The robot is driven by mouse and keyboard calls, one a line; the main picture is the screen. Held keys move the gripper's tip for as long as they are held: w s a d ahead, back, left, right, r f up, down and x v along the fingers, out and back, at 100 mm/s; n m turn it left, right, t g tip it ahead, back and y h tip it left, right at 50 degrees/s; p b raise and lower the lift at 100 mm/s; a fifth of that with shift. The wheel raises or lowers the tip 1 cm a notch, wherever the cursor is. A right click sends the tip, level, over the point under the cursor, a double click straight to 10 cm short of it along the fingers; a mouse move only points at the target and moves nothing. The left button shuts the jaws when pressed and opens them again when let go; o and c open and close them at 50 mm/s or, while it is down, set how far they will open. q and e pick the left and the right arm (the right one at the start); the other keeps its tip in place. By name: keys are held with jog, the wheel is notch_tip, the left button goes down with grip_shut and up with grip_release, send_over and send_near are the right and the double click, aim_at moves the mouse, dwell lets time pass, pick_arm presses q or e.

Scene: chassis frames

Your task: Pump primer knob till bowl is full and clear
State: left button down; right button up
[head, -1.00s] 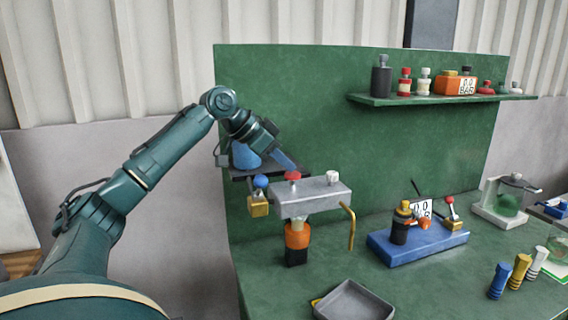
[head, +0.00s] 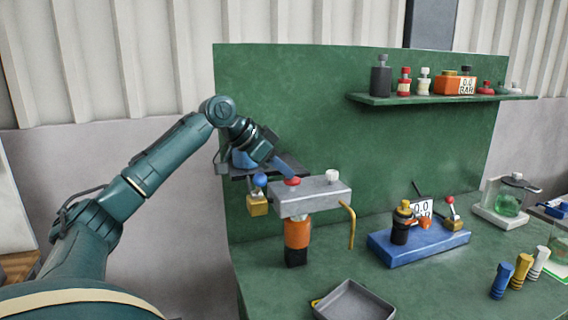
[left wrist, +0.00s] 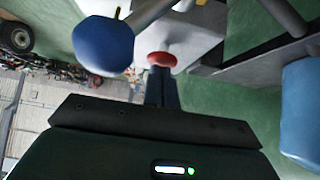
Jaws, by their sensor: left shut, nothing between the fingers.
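The red primer knob (head: 292,182) sits on top of the grey filter head (head: 320,196), low against its surface. My left gripper (head: 290,176) is shut and empty, its fingertips reaching down onto the knob. In the left wrist view the closed fingers (left wrist: 161,85) point at the red knob (left wrist: 161,60) and appear to touch it. Below the head hangs the bowl (head: 297,234), orange with a black base (head: 296,257). I cannot tell how clear its contents are. My right gripper is out of view.
A blue ball-topped lever (head: 260,180) on a brass block stands close left of the knob. A white cap (head: 332,176) and a yellow bent pipe (head: 350,225) are at the right. A grey tray (head: 354,302) lies in front, a blue-based unit (head: 415,245) further right.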

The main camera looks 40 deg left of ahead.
pick_arm(q)
jog(key=v, duration=1.3)
jog(key=shift+b, duration=0.45)
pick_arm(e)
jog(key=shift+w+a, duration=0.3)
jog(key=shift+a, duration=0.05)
pick_arm(q)
jog(key=shift+a, duration=0.1)
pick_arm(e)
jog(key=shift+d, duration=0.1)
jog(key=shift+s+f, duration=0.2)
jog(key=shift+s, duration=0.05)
